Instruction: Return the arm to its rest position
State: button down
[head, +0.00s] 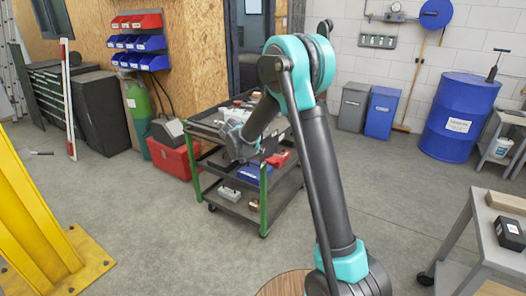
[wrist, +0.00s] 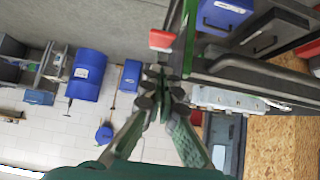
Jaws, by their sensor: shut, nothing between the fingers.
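My arm stands bent in the middle of the head view, with its teal elbow at the top and its forearm sloping down to the left. My gripper (head: 233,150) is in front of the tool cart (head: 245,207), seen small and partly overlapping the cart's shelves. In the wrist view my gripper (wrist: 165,84) points out into the room. Its fingers meet and hold nothing. I cannot tell from these views how far the gripper is from the cart.
The cart has green posts and carries tools and boxes. A red box (head: 175,160) and green cylinder (head: 139,108) stand left of it. A yellow post (head: 38,215) is at left, a grey table (head: 490,240) at right. Blue barrel (head: 458,118) is at back. Floor right of the cart is clear.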

jog(key=shift+s+r, duration=0.1)
jog(key=shift+s, duration=0.05)
jog(key=s+d+r+n+g+y, duration=0.1)
jog(key=s+d+n, duration=0.1)
jog(key=s+d, duration=0.55)
jog(key=s+d+n+g+y, duration=0.15)
jog(key=s+d, duration=0.25)
jog(key=s, duration=0.7)
jog(key=s+d+f+n+y, duration=0.1)
jog(key=s+f+n, duration=0.1)
jog(key=s, duration=0.8)
jog(key=s+d+f+n+g+y, duration=0.1)
jog(key=s+f+y, duration=0.1)
jog(key=s, duration=0.9)
jog(key=shift+s+d+f+n, duration=0.2)
jog(key=shift+s+f+n, duration=0.15)
jog(key=shift+f, duration=0.15)
